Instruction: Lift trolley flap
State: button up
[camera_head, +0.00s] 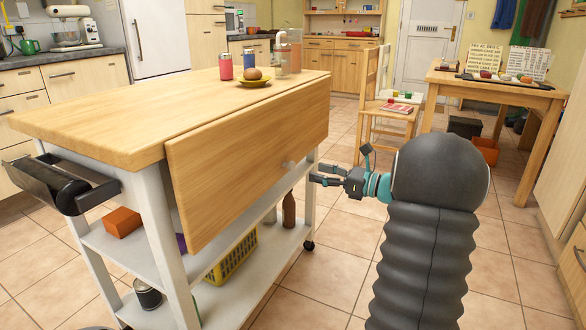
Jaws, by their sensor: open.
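The kitchen trolley has a wooden top (130,112) and white legs. Its wooden flap (250,155) hangs along the near long side, tilted outward a little at the bottom. My gripper (316,175) is at the right end of the flap, near its lower edge, fingers pointing left. The fingers are open, with nothing seen between them. I cannot tell whether a fingertip touches the flap. The flap hides part of the trolley's shelves.
On the trolley top stand a red can (225,67), a blue can (249,62), a yellow plate (254,82) with a brown item, and a clear jug (289,52). A chair (372,105) and a table (497,86) stand to the right. Tiled floor around my arm is clear.

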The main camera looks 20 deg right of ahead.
aim_at(294, 166)
jog(key=x, duration=0.9)
grip_shut()
